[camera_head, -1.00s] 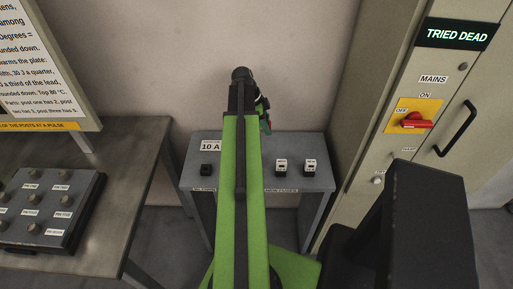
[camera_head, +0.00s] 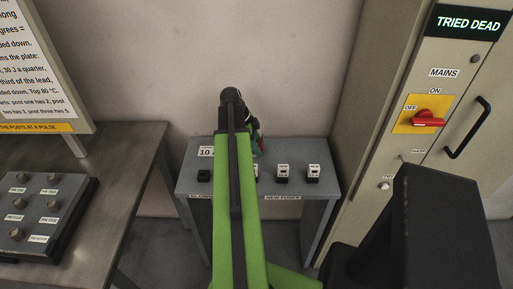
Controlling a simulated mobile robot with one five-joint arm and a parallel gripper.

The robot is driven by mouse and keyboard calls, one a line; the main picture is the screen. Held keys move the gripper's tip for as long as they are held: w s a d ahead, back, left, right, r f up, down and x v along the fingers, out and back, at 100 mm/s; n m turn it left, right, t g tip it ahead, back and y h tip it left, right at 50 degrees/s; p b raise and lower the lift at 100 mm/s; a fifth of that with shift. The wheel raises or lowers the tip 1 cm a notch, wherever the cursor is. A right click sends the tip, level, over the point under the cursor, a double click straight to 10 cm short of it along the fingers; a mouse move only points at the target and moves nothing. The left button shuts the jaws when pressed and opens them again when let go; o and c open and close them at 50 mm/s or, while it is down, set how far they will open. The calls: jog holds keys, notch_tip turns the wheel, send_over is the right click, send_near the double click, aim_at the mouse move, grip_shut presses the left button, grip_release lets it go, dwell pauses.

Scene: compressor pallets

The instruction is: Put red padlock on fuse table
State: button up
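The fuse table (camera_head: 322,152) is a small grey table against the back wall, in the middle of the head view. My arm reaches over it and hides part of its top. My gripper (camera_head: 256,138) is at the far end of the arm, above the back of the table, mostly hidden by the wrist.
Fuses labelled NEW (camera_head: 283,173) stand on the table's right half, a dark one (camera_head: 204,176) on its left. A bench with a control box (camera_head: 70,215) is left. A cabinet with a red MAINS switch (camera_head: 428,118) is right, its display reading TRIED DEAD.

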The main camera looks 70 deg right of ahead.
jog(key=shift+o, duration=1)
jog(key=shift+r, duration=0.15)
jog(key=p+v, duration=1.1)
jog(key=shift+w+r, duration=0.2)
jog(key=shift+r, duration=0.15)
